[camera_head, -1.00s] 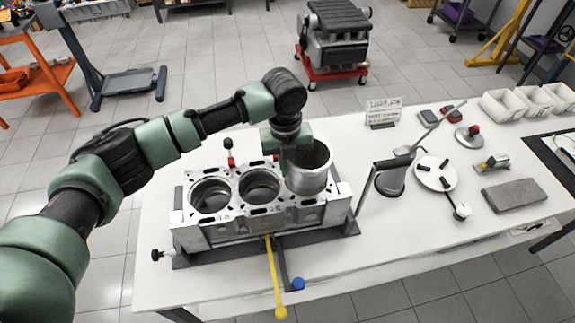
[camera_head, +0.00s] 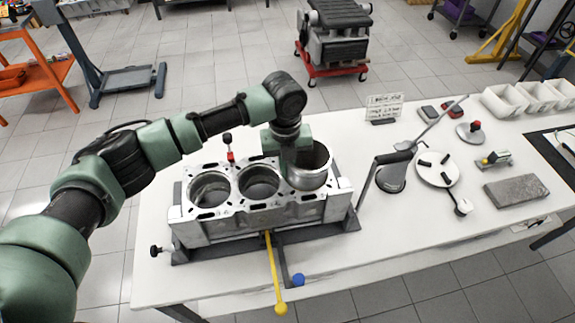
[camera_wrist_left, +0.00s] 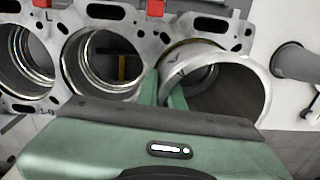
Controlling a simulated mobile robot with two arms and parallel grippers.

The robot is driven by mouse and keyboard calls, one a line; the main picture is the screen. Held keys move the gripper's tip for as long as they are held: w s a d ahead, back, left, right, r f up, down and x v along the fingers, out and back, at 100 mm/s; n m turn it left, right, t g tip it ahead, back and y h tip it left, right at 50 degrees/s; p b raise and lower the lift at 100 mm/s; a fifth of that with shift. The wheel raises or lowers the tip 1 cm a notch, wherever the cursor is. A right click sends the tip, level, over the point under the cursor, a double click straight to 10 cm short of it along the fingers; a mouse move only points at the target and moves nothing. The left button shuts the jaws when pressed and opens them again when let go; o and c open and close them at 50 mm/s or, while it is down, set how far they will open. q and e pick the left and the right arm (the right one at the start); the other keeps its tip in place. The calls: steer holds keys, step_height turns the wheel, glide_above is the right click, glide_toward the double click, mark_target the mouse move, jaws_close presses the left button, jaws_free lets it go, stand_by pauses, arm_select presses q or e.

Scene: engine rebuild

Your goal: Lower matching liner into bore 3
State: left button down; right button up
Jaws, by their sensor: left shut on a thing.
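The liner (camera_head: 308,181) is a grey metal cylinder, held upright at the right-end bore of the engine block (camera_head: 262,217). Its lower edge appears at or just above the block's top face; the head view does not settle how far in it sits. My left gripper (camera_head: 290,160) is shut on the liner's left wall. In the left wrist view, the green fingertips (camera_wrist_left: 164,92) pinch the wall of the liner (camera_wrist_left: 256,88), and part of the bore's edge shows beside and through it. The left and middle bores (camera_head: 260,185) are open. My right gripper is not in view.
A red-tipped part (camera_head: 229,150) stands behind the block. A yellow-handled bar (camera_head: 274,270) projects from its front. Right of the block are a lever tool (camera_head: 391,178), a white disc (camera_head: 435,170) and a grey slab (camera_head: 515,191). Clear table lies at the front right.

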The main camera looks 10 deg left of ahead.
arm_select(q)
steer(key=c, duration=1.5)
jaws_free()
step_height(320, 180, up, 8)
steer(key=shift+s+a+f+b, duration=0.1)
steer(key=shift+b, duration=0.95)
